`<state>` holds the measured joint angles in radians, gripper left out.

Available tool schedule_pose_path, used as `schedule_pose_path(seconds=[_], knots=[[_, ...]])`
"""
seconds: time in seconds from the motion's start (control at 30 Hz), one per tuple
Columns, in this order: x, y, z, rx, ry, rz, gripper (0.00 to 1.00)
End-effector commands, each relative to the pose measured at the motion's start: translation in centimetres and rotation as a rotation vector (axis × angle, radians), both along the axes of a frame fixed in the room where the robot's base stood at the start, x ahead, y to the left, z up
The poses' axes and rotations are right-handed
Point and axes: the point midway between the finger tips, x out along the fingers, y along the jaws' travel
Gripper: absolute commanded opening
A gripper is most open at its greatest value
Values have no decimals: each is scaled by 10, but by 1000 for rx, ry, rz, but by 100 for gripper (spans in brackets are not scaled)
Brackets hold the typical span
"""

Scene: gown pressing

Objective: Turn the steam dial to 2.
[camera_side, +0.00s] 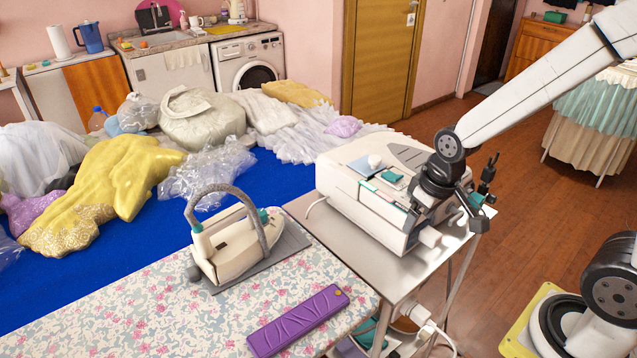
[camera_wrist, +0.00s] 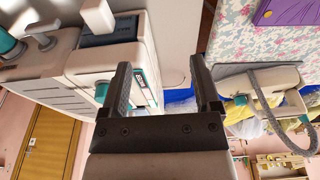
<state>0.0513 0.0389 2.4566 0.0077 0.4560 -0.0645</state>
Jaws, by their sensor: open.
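The cream steam station (camera_side: 345,190) stands on a metal side table. I cannot tell which is the steam dial, and no numbers are readable. In the wrist view, the station (camera_wrist: 80,70) fills the upper left, with a pale knob (camera_wrist: 98,15) by a dark panel (camera_wrist: 112,30). My gripper (camera_wrist: 160,80) is open and empty, its left finger in front of the station's side. In the side view my wrist is at the station's front right corner, its fingertips hard to make out.
The iron (camera_side: 230,240) rests on a grey pad on the flowered ironing board (camera_side: 190,310), left of the station. A purple case (camera_side: 298,321) lies on the board. The metal table (camera_side: 300,208) has little bare room. Open floor lies to the right.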

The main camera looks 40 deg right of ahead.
Motion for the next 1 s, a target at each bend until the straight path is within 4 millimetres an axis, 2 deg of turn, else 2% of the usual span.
schedule_pose_path(seconds=[0.3, 0.53, 0.7, 1.0], knots=[[51, -52, 36, 7, 107, 19, 80], [71, -86, 59, 30, 169, 40, 80], [76, -97, 67, 40, 190, 50, 80], [76, -97, 65, 41, 193, 53, 80]])
